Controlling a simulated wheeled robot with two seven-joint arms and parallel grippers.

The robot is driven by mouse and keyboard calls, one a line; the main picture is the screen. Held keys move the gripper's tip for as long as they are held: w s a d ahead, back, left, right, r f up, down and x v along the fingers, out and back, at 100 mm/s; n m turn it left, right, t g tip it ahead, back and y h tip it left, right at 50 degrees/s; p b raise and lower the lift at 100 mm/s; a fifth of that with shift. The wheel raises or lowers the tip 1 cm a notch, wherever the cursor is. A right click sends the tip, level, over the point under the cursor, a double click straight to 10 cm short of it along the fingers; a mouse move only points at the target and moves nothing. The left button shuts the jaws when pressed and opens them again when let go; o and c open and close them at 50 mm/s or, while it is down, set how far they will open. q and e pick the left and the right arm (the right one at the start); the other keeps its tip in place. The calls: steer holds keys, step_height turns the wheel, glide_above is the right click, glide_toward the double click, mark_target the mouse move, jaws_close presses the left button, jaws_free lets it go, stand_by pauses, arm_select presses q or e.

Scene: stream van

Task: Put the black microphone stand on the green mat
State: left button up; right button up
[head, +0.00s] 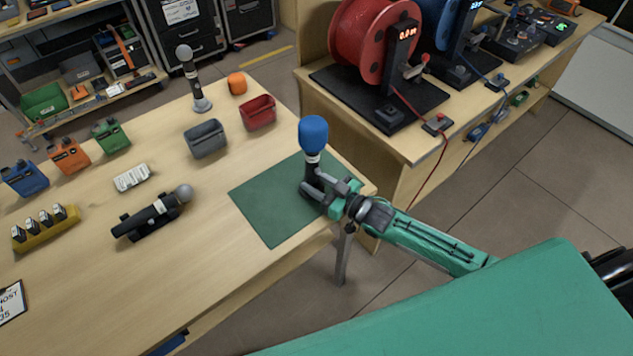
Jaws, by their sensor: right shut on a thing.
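A black microphone stand (311,173) holds a microphone with a blue foam head (313,134) and stands upright over the right part of the green mat (270,218). My right gripper (325,192) is shut on the stand's lower part, coming in from the right. The fingers partly hide the base, so I cannot tell whether it touches the mat. The mat lies flat at the table's right corner, and its left part is bare. My left gripper is not in view.
A grey-headed microphone on a stand (190,75) stands at the back. Another microphone (155,214) lies in a black cradle left of the mat. Grey (205,139) and red (257,112) bins stand behind the mat. A bench with a red cable reel (366,40) stands back right.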

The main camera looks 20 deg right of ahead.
steer(key=shift+f, duration=0.15)
steer(key=o, duration=1)
steer(key=shift+o, duration=0.2)
steer(key=shift+s+r, duration=0.1)
steer(key=shift+r, duration=0.1)
steer(key=b+v, duration=0.2)
steer(key=v, duration=0.9)
steer(key=shift+s+d, duration=0.25)
steer(key=shift+s, duration=0.1)
